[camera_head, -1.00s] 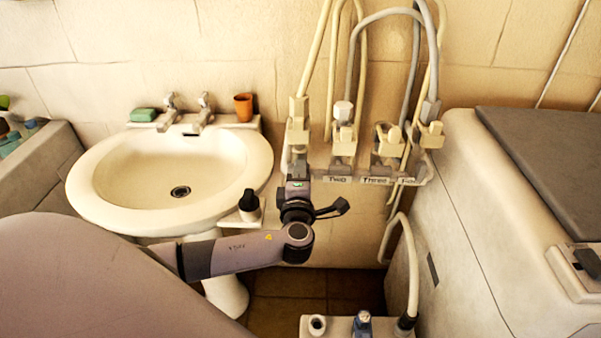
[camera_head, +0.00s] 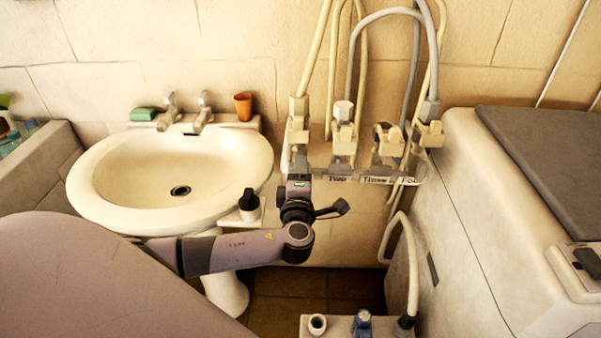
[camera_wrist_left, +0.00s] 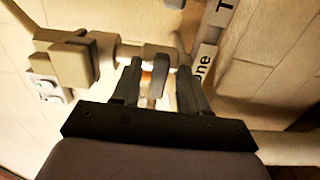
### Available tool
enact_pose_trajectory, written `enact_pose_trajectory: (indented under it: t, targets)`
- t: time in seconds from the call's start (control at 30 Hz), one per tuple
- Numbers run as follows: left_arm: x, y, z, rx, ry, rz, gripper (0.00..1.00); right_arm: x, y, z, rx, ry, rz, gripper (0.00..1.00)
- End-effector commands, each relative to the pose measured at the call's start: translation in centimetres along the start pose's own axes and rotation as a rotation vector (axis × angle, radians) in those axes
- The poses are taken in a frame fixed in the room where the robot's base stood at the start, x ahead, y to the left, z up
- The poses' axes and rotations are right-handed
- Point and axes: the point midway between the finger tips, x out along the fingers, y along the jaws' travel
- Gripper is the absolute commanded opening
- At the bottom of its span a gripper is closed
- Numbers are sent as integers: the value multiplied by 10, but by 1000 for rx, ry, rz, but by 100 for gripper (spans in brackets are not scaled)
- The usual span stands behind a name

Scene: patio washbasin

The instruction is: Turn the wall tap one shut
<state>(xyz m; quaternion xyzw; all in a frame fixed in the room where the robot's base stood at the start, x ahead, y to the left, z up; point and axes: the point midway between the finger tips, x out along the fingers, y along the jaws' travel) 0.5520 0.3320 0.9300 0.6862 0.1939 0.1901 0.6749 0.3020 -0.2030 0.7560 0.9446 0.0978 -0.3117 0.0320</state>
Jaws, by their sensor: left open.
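Wall tap one (camera_head: 298,132) is the leftmost of several cream taps in a row on the wall, with a hose rising from it. Its lower part is partly hidden behind my left gripper (camera_head: 298,168), which is upright just below and in front of it. My right gripper is not seen.
Tap two (camera_head: 343,135) stands close on the right, with more taps and hoses beyond. A white washbasin (camera_head: 110,210) is on the left, with a black-capped bottle (camera_head: 249,203) near its right edge.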

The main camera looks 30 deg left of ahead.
Motion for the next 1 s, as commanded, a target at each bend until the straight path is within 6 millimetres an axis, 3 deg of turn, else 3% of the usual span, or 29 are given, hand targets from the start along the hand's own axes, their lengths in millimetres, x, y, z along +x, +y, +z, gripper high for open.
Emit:
enact_pose_trajectory:
  t: [0.17,0.53,1.0]
  targets:
    - [-12,0,0,0,-2,1,44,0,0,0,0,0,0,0]
    - [-65,0,0,1,-2,0,44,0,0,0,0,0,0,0]
    - [-72,0,0,1,0,0,44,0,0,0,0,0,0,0]
